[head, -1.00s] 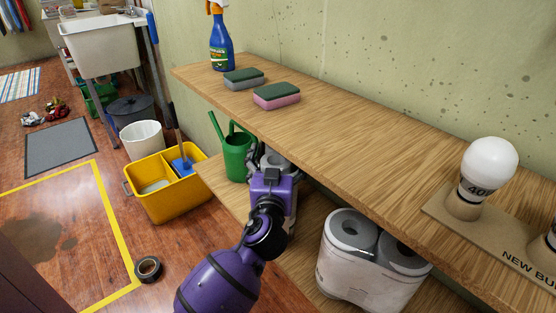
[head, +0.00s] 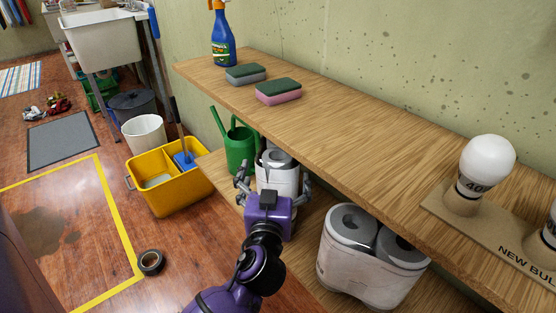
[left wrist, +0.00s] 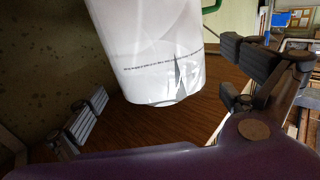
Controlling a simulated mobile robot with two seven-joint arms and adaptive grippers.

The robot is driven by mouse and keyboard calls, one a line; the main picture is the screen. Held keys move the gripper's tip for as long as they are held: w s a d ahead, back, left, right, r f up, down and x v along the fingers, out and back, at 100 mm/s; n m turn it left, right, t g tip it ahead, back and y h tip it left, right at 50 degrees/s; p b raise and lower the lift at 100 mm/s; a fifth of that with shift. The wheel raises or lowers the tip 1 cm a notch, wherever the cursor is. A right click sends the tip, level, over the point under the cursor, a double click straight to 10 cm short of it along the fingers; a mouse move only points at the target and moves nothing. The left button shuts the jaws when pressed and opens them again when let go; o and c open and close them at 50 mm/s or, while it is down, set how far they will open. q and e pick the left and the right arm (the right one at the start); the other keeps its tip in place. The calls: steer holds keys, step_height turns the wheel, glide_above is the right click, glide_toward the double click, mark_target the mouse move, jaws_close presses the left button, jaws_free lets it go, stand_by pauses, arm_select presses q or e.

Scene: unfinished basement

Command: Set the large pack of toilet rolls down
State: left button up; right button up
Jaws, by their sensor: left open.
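A white wrapped pack of toilet rolls (head: 277,178) stands upright on the lower wooden shelf, just beyond my left gripper (head: 273,180). The left gripper is open, with one finger on each side of the pack's near part. In the left wrist view the white pack (left wrist: 160,55) shows between the spread fingers, apart from both, its lower end over the brown wood. A second pack with two roll tops showing (head: 368,262) stands on the same shelf to the right. My right gripper is not in view.
The upper shelf (head: 330,130) overhangs the packs and bears a spray bottle (head: 223,40), two sponges and a light bulb holder (head: 500,225). A green watering can (head: 240,148) stands behind the nearer pack. A yellow bucket (head: 165,190) is on the floor to the left.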

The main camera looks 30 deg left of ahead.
arm_select(q)
steer(key=shift+v, duration=1.9)
